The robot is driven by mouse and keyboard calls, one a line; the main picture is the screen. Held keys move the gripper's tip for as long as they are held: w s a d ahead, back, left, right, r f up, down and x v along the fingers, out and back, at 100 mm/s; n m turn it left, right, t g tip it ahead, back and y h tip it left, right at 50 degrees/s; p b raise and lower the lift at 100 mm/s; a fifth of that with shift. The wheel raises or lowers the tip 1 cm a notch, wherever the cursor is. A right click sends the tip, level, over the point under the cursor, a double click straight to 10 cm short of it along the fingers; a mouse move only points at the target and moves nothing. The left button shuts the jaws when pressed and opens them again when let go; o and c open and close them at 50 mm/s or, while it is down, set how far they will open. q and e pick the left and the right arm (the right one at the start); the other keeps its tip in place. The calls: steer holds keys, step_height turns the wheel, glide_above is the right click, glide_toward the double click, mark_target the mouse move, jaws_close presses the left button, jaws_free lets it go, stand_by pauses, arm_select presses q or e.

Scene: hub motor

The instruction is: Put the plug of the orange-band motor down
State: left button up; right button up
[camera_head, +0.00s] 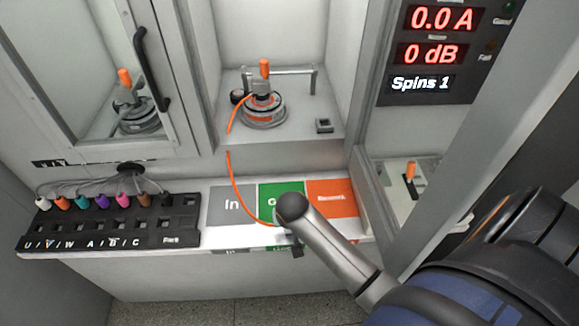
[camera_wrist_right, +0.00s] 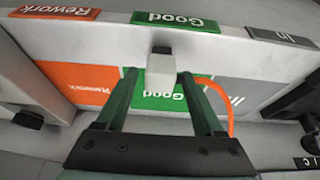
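The orange-band motor (camera_head: 263,112) sits in the open middle bay in the head view, with an orange handle on top. Its orange cable (camera_head: 236,185) hangs over the bay's front edge and runs down to the shelf, under my right wrist. In the right wrist view, my right gripper (camera_wrist_right: 161,78) has its green fingers on both sides of a pale block-shaped plug (camera_wrist_right: 161,68), apparently closed on it, in front of the green Good panel (camera_wrist_right: 165,92). The cable (camera_wrist_right: 229,115) curves beside one finger. The head view hides the fingertips behind my wrist. My left gripper is out of view.
The shelf bears a grey In panel (camera_head: 232,206), the green Good panel and an orange panel (camera_head: 331,196). A black connector rack (camera_head: 110,225) with several coloured plugs stands left. An empty black socket (camera_head: 324,125) is beside the motor. A display (camera_head: 432,50) reads 0.0 A, 0 dB, Spins 1.

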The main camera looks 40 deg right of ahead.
steer(key=v, duration=1.1)
steer(key=s+a+f+n+t+y, duration=0.4)
steer(key=s+a+f+n, duration=0.4)
steer(key=f, duration=0.4)
steer(key=shift+s+t+y, duration=0.4)
steer(key=shift+s+t, duration=0.15)
steer(key=shift+t, duration=0.25)
steer(key=shift+f, duration=0.1)
